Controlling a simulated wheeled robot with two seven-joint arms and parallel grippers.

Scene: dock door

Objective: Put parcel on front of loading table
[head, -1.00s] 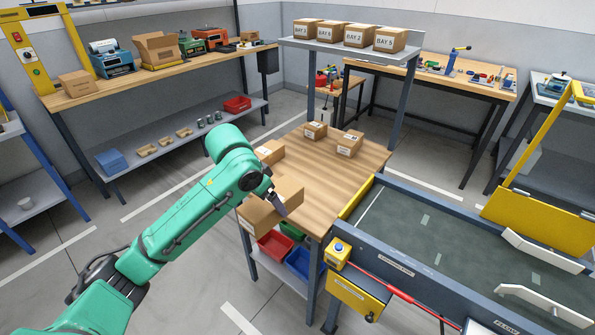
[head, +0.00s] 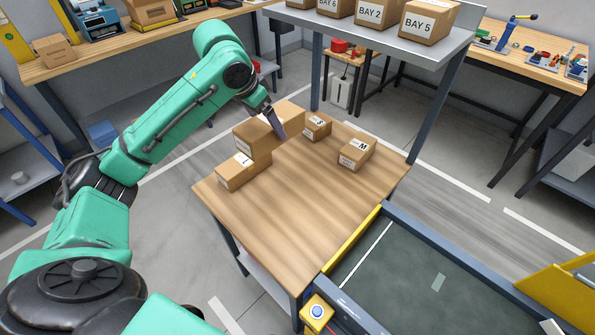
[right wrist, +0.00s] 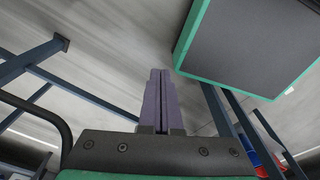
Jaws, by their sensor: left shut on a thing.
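The wooden loading table (head: 262,232) stands in the middle of the head view. My left gripper (head: 276,122) is shut on a plain brown parcel (head: 252,138) over the table's far left part. In the picture the held parcel overlaps a labelled parcel (head: 236,175) lying at the left edge; I cannot tell if they touch. Two more labelled parcels, a small one (head: 316,128) and a larger one (head: 353,155), lie toward the back right. My right gripper (right wrist: 160,100) shows in the right wrist view, its fingers together with nothing between them.
The table's near half is bare. A conveyor (head: 400,270) with a yellow end edge adjoins its right side. A raised shelf (head: 395,45) with bay-labelled boxes stands behind. A yellow button box (head: 317,312) is at the near corner.

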